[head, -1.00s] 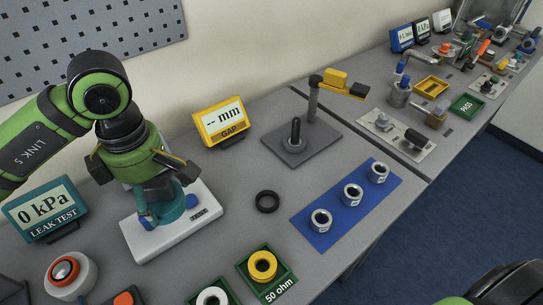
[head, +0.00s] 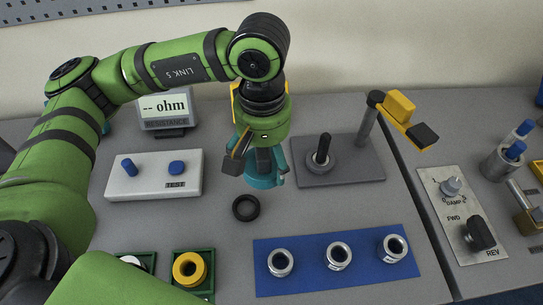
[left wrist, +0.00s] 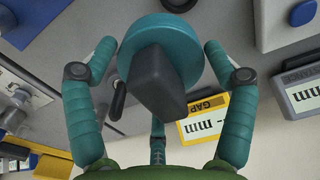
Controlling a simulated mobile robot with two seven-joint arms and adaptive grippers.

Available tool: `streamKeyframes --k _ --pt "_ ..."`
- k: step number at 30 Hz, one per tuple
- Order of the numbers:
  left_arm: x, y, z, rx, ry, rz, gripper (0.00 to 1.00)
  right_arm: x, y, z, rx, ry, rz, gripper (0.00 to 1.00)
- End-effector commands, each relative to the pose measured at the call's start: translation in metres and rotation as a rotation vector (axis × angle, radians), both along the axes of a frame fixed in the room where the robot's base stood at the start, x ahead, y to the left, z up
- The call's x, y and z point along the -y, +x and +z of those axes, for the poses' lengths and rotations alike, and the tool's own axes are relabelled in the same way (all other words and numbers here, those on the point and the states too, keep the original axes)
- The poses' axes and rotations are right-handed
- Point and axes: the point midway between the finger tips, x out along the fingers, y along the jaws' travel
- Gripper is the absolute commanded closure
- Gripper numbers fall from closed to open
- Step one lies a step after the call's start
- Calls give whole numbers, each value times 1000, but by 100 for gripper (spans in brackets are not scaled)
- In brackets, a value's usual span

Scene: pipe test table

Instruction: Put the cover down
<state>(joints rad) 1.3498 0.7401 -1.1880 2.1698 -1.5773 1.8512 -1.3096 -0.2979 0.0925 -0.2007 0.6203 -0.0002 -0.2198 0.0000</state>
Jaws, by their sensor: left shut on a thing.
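The cover (head: 264,181) is a round teal piece under my left gripper (head: 255,163) in the head view. In the left wrist view the cover (left wrist: 160,38) is a teal disc with a dark grey block in front of it, between the fingers of my left gripper (left wrist: 160,55). The gripper is shut on it. The cover stands between the white test box (head: 153,187) and the grey plate with a black post (head: 340,172). I cannot tell whether it touches the table. My right gripper is in no view.
A black ring (head: 246,208) lies just in front of the cover. A blue mat (head: 300,286) with three metal rings lies at the front. A green tray (head: 207,254) holds a yellow ring. The yellow gap display (left wrist: 207,117) stands behind. Bare table lies around the ring.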

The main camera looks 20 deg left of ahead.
Motion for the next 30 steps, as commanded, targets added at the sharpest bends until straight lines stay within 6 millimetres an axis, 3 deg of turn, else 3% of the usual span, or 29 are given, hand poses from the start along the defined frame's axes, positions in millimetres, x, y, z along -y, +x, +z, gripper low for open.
streamKeyframes --k 5,15,23,30 --pt "-19 15 -12 -5 4 0 55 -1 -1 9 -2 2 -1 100" --pt "-71 67 -56 -4 4 -2 55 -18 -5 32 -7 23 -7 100" --pt "-84 81 -74 -3 2 -7 55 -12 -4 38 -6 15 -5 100" --pt "-84 80 -105 -3 2 -7 55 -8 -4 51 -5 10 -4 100"
